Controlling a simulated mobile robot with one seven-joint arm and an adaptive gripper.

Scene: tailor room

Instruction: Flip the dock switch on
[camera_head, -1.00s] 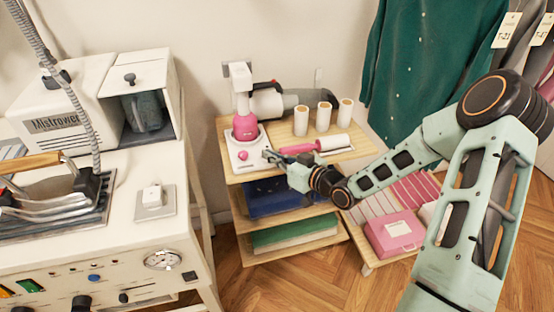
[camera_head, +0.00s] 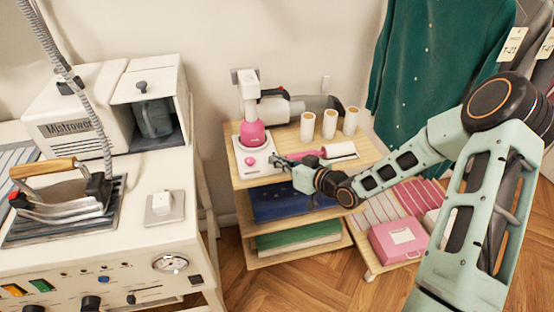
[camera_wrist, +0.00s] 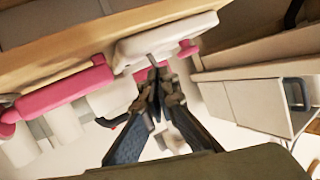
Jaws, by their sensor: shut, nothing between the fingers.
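The dock (camera_head: 254,171) is a small white base on the top shelf of a wooden rack. A pink and white device (camera_head: 251,131) stands upright in it. A round pink knob (camera_head: 250,161), apparently the switch, sits on the dock's front; I cannot tell its setting. My gripper (camera_head: 276,158) is shut and empty, its tips close to the dock's right side. In the wrist view my gripper (camera_wrist: 157,76) points at the edge of the white dock (camera_wrist: 150,42), with a pink part (camera_wrist: 187,49) just beyond the tips. Whether they touch the dock is unclear.
White spools (camera_head: 330,124) and a grey device (camera_head: 300,108) stand behind. A white ironing station (camera_head: 130,225) with an iron is at left. A pink box (camera_head: 399,240) is on a low shelf.

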